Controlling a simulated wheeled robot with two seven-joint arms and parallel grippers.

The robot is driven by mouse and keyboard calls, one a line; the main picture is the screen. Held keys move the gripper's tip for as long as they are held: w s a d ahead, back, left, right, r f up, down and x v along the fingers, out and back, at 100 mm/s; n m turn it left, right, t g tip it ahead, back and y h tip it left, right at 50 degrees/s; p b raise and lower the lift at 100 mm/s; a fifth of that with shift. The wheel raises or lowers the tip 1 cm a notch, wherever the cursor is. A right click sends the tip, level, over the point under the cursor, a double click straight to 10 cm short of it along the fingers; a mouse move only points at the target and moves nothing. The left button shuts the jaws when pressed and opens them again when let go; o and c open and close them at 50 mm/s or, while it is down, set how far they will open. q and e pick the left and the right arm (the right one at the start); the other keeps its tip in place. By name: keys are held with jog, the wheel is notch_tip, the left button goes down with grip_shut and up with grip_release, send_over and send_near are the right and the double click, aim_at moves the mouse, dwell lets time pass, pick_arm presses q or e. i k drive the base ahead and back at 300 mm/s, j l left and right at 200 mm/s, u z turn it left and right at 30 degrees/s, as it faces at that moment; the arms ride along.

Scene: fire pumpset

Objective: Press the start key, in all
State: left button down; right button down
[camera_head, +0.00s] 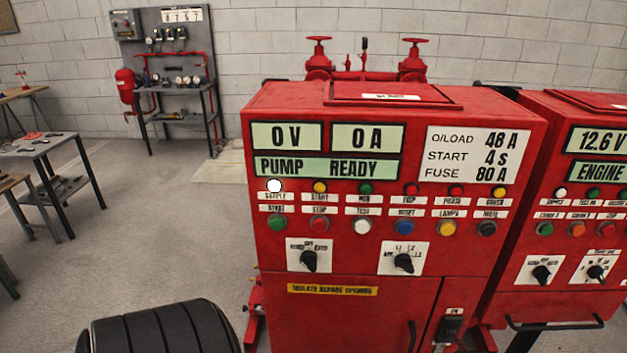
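A red pump control cabinet (390,290) stands in the middle right of the head view. Its displays (327,151) read 0 V, 0 A and PUMP READY. A row of buttons runs below the lamps; the leftmost is a green button (277,222), whose small label appears to read START. Beside it is a red button (319,223), then white, blue, yellow and dark ones. A white lamp (274,186) at the upper left looks lit. Neither of my grippers is in view.
A second red cabinet (590,223) reading 12.6 V and ENGINE stands close at the right, partly cut off. Two black rotary knobs (309,261) (404,262) sit below the buttons. Tables (45,147) and a gauge bench (175,87) stand far left.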

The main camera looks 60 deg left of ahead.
aim_at(276, 222)
jog(key=u, duration=1.4)
